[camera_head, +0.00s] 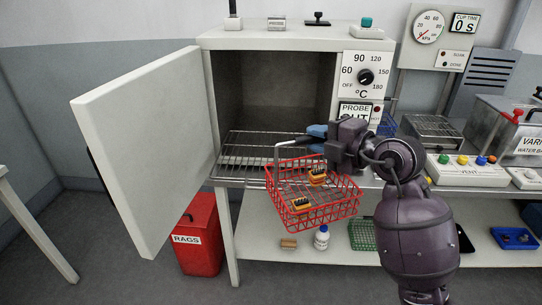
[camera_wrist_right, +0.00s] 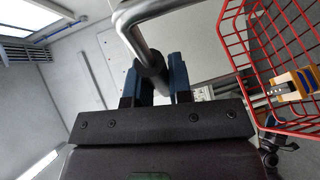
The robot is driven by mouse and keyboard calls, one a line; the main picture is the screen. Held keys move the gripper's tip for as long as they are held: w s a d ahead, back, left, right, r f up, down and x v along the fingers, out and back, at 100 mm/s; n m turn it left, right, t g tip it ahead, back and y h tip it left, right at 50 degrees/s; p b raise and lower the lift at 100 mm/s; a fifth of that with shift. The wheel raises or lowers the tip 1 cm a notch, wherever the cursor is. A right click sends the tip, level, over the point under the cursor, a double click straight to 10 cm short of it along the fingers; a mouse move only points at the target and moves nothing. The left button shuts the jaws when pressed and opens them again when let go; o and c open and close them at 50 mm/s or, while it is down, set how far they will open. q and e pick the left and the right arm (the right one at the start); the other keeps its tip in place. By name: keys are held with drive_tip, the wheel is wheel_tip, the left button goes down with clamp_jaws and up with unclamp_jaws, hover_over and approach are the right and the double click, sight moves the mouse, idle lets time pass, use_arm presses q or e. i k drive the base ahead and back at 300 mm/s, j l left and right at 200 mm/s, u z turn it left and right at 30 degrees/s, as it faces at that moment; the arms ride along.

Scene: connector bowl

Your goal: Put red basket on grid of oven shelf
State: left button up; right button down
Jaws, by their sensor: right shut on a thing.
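The red wire basket (camera_head: 312,190) hangs in the air in front of the oven's opening and holds yellow connectors (camera_head: 317,177). My right gripper (camera_head: 312,138) is shut on the basket's grey handle; the wrist view shows the blue-tipped fingers (camera_wrist_right: 158,82) around the handle bar (camera_wrist_right: 135,35). The basket (camera_wrist_right: 240,50) shows at the right of the wrist view. The oven (camera_head: 290,40) stands open, its door (camera_head: 145,140) swung out to the left. The wire grid shelf (camera_head: 245,147) lies low in the oven mouth, partly hidden behind the basket. My left gripper is not in view.
The open door stands close to the left of the basket. A red rags bin (camera_head: 200,235) is on the floor below. A lower shelf (camera_head: 480,250) holds a small bottle (camera_head: 321,238) and a green basket (camera_head: 362,235). The oven's dial panel (camera_head: 367,77) is right of the opening.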

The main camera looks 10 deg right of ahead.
sight(271, 156)
drive_tip(key=i, duration=1)
